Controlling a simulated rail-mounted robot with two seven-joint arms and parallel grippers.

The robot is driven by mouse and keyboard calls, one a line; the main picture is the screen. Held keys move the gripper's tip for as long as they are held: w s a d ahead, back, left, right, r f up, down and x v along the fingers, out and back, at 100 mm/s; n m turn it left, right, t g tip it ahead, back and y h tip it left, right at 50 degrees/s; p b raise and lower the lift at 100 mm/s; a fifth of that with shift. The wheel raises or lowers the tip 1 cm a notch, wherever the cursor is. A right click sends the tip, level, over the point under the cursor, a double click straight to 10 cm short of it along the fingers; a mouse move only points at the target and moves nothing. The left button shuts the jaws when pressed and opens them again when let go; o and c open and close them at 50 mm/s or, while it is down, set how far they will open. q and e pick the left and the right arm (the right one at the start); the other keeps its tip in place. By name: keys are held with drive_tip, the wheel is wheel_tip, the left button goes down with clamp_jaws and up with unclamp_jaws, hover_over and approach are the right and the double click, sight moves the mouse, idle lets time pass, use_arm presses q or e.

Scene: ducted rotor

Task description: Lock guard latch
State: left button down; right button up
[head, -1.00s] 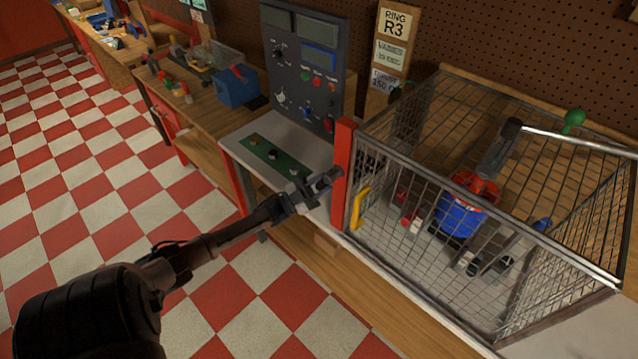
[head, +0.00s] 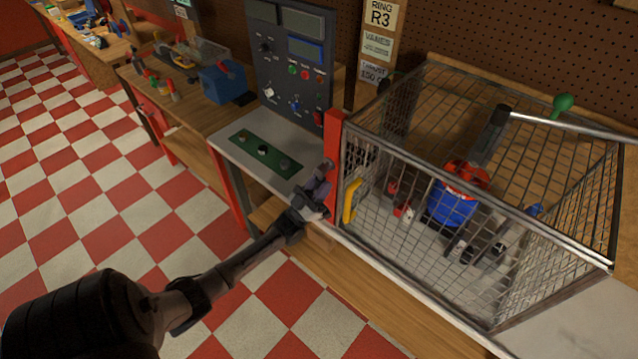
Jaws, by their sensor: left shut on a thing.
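The wire mesh guard cage (head: 480,195) stands closed on the bench, with a red post (head: 335,150) at its left front corner and a yellow handle (head: 350,201) beside the post. My left gripper (head: 322,190) is at the left side of the red post, low down. It is shut on a small part there, which seems to be the guard latch. The fingers hide most of that part, so its position cannot be told. Inside the cage is a blue and red rotor unit (head: 453,207). My right gripper is not in view.
A grey control panel (head: 290,62) with knobs and buttons stands behind a green button strip (head: 266,152). The checkered floor (head: 90,220) at left is clear.

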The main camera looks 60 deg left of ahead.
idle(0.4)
use_arm(q)
drive_tip(key=c, duration=1)
unclamp_jaws()
drive_tip(key=shift+d, duration=0.1)
drive_tip(key=shift+o, duration=0.8)
drive_tip(key=a+b+v, duration=0.1)
drive_tip(key=b+v, duration=0.2)
drive_tip(key=v, duration=1)
drive_tip(key=shift+s+d+f, duration=0.25)
drive_tip(key=shift+d+f, duration=0.1)
drive_tip(key=shift+d, duration=0.15)
